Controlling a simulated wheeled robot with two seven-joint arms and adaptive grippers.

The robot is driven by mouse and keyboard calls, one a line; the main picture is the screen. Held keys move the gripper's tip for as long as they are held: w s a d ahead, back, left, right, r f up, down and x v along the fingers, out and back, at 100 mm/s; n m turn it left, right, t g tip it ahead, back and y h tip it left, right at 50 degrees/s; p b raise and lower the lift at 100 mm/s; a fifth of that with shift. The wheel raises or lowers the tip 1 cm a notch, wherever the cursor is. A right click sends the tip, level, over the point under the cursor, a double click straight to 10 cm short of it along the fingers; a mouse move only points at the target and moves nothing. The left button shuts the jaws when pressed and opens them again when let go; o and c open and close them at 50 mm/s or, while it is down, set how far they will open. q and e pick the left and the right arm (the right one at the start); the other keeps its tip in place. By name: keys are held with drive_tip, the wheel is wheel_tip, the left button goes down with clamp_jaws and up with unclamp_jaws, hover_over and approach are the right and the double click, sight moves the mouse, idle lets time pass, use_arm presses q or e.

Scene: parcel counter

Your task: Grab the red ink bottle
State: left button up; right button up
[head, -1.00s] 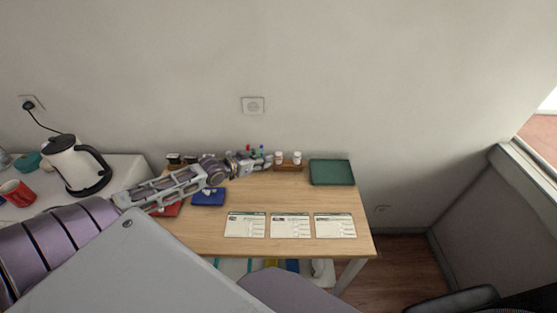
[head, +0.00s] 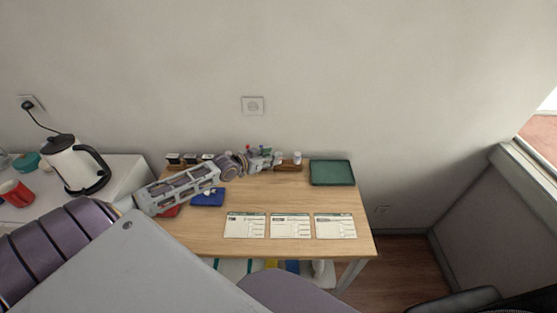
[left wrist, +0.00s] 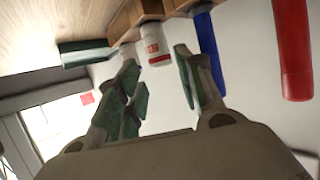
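Two small white bottles stand in a wooden rack (head: 290,168) at the back of the counter. In the left wrist view one bottle with a red-marked label (left wrist: 153,45) appears just ahead, between my finger pads; I take it for the red ink bottle. The second white bottle (left wrist: 129,51) is beside it, partly behind my left-hand finger. My left gripper (head: 276,157) is at the rack's left end, its fingers spread and empty in the left wrist view (left wrist: 158,72). In the head view it partly covers the left bottle (head: 280,155). My right gripper is out of view.
A blue marker (left wrist: 208,55) and red marker (left wrist: 292,50) stand close to the gripper. A green tray (head: 331,172) lies to the right. Printed forms (head: 290,226) lie in front, and a blue pad (head: 208,198) is near my left arm.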

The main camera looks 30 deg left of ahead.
use_arm(q)
drive_tip(key=shift+w+f, duration=0.1)
drive_tip(key=shift+w, duration=0.2)
idle(0.4)
drive_tip(key=shift+x, duration=2.4)
drive_tip(key=shift+f, duration=0.15)
drive_tip(key=c, duration=0.8)
drive_tip(key=shift+o, duration=0.2)
drive_tip(key=shift+r, duration=5.05)
